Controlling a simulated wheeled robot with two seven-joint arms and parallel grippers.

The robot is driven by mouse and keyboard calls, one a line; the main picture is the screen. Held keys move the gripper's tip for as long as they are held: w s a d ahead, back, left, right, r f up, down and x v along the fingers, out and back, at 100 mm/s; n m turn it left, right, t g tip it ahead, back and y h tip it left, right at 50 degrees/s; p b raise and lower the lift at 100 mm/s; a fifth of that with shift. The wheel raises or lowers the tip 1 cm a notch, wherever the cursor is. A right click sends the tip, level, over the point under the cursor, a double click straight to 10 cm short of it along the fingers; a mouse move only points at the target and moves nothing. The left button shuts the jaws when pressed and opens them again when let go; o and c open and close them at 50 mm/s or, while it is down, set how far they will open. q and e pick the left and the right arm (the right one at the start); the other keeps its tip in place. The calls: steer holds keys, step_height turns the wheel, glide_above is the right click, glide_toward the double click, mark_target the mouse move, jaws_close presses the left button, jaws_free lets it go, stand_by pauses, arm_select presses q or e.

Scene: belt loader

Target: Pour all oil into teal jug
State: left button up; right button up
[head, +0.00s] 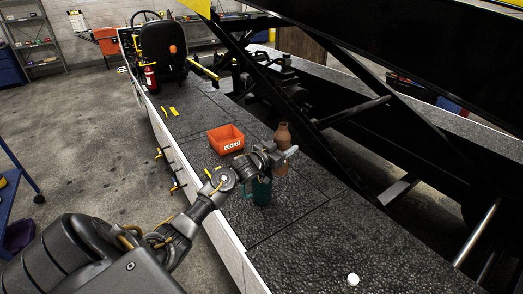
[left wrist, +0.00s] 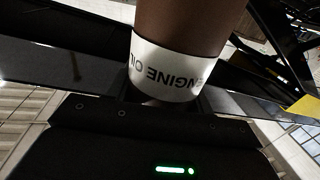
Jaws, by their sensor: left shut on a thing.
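A brown bottle (head: 282,135) stands roughly upright in the head view, its narrow neck at the top. My left gripper (head: 289,154) is shut on it. In the left wrist view the brown bottle (left wrist: 188,25) fills the upper middle, with a white label reading "ENGINE OIL" upside down. The teal jug (head: 262,191) is just in front of the bottle and to its left, on the dark deck. My left gripper and wrist cover its upper part, so its mouth is hidden. I cannot tell whether the bottle touches the deck. My right gripper is not in view.
An orange bin (head: 226,139) with a label sits on the deck (head: 310,245) left of the bottle. A small white round thing (head: 353,279) lies near the front. Black loader beams (head: 345,120) stand close on the right. The front deck is mostly clear.

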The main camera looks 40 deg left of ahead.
arm_select(q)
step_height(320, 180, up, 3)
steer(key=w+a+y+p, duration=0.1)
steer(key=w+a, duration=0.1)
steer(key=a, duration=0.1)
arm_select(e)
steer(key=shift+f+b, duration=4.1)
steer(key=shift+b, duration=1.15)
arm_select(q)
step_height(320, 180, down, 9)
steer(key=n+t+y+p, duration=0.2)
steer(key=n+y+p, duration=0.2)
steer(key=n, duration=2.3)
steer(key=shift+w+d+y, duration=0.25)
steer(key=shift+d+y, duration=0.2)
steer(key=shift+y, duration=1.25)
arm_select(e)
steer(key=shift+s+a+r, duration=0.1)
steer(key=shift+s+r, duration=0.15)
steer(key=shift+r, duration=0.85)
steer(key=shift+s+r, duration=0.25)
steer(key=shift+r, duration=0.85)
arm_select(q)
steer(key=shift+f, duration=0.1)
